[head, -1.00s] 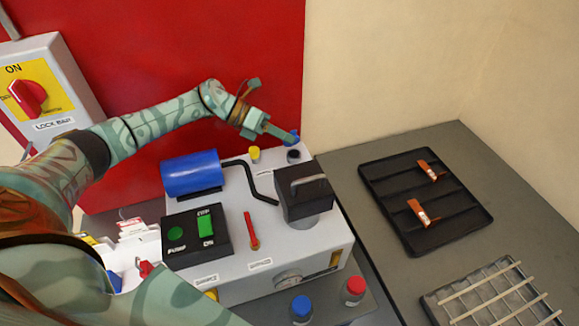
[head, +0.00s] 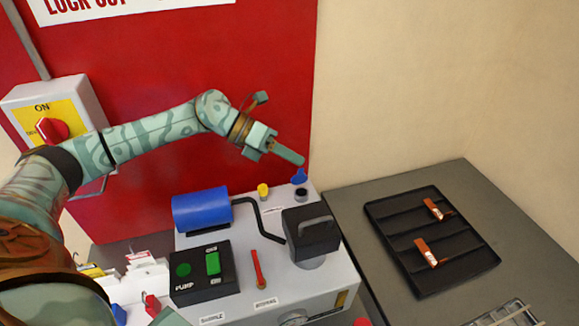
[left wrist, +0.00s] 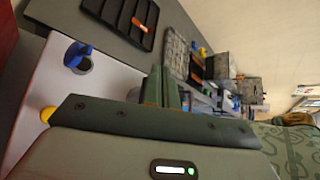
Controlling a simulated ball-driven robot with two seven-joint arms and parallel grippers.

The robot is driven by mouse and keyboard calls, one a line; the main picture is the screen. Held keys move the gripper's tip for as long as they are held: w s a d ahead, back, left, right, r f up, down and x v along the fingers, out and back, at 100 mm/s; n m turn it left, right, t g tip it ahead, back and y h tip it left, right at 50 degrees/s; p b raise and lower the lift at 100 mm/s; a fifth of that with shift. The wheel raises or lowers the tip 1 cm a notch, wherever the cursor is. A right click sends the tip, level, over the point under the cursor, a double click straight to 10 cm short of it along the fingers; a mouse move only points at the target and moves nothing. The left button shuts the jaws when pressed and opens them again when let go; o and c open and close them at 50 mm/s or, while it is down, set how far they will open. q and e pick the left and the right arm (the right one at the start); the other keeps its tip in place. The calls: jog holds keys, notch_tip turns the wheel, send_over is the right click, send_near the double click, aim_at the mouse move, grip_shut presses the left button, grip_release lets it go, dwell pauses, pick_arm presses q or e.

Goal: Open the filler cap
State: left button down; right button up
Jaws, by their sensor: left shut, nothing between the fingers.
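The filler cap (head: 299,176) is blue and stands raised at the back right corner of the white pump unit. Below it is the dark round filler neck (head: 301,194). In the left wrist view the blue cap (left wrist: 75,52) is tipped up beside the dark mouth of the neck (left wrist: 84,66). My left gripper (head: 301,161) is shut and empty, its fingertips just above the cap in the head view. In the left wrist view the closed green fingers (left wrist: 162,85) are to the right of the cap, apart from it. My right gripper is not in view.
A yellow cap (head: 263,190) stands left of the neck. A black block with a handle (head: 311,234), a bent black pipe and a blue cylinder (head: 201,209) are on the unit. A black tray (head: 400,238) with orange parts lies right. The red panel stands behind.

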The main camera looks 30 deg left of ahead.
pick_arm(q)
jog(key=s+d+r, duration=0.4)
jog(key=s, duration=0.3)
jog(key=w+d+r+m+h+b, duration=0.1)
jog(key=w+d+r+m, duration=0.1)
jog(key=w+d+r, duration=0.3)
jog(key=w+d+n+g+y+b, duration=0.1)
jog(key=w+d+y+b, duration=0.1)
jog(key=w+d, duration=0.15)
jog(key=n+g+y+b, duration=0.1)
jog(key=n+g+y, duration=0.3)
jog(key=n+y, duration=0.85)
send_over(299, 176)
jog(key=s+d, duration=0.3)
jog(key=d, duration=0.1)
notch_tip(299, 176, down, 9)
jog(key=n+h, duration=0.3)
jog(key=f, duration=0.3)
jog(key=f+b, duration=0.1)
jog(key=f, duration=0.6)
jog(key=shift+s+d, duration=0.2)
jog(key=shift+s, duration=0.1)
jog(key=shift+w+a+r, duration=0.65)
jog(key=shift+w+a, duration=0.25)
jog(key=shift+a, duration=0.1)
jog(key=shift+w+a+r, duration=0.2)
jog(key=shift+w+a, duration=0.2)
jog(key=shift+a, duration=0.05)
